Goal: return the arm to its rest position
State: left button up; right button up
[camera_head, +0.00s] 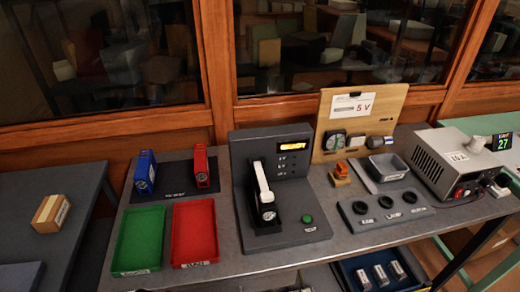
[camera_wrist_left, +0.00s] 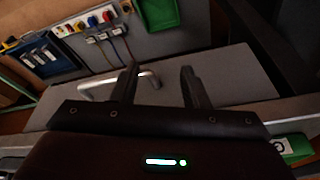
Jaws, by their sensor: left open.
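My left gripper (camera_wrist_left: 158,70) shows in the left wrist view with its two dark fingers spread apart and nothing between them. Behind the fingers is a grey panel (camera_wrist_left: 225,75) with a pale bar handle (camera_wrist_left: 110,85). The left finger overlaps the handle in the picture; I cannot tell how far apart they are. Neither of my arms shows in the head view, and my right gripper is in no view.
In the head view a grey table (camera_head: 130,283) bears a green tray (camera_head: 140,240), a red tray (camera_head: 195,232), a dark test stand (camera_head: 290,240) and a power supply (camera_head: 455,160).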

pick_arm(q)
jog(key=s+f+g+b, duration=0.1)
jog(key=s+f, duration=0.1)
jog(key=f, duration=1)
jog(key=s+f, duration=0.3)
jog(key=f, duration=1)
jog(key=s+a+f+b, duration=0.1)
jog(key=s+a+f, duration=0.1)
jog(key=s+f, duration=0.6)
jog(key=s+a+f+g, duration=0.1)
jog(key=s+a+f, duration=0.1)
jog(key=s+f, duration=0.7)
jog(key=shift+s+b, duration=0.35)
jog(key=shift+s, duration=0.3)
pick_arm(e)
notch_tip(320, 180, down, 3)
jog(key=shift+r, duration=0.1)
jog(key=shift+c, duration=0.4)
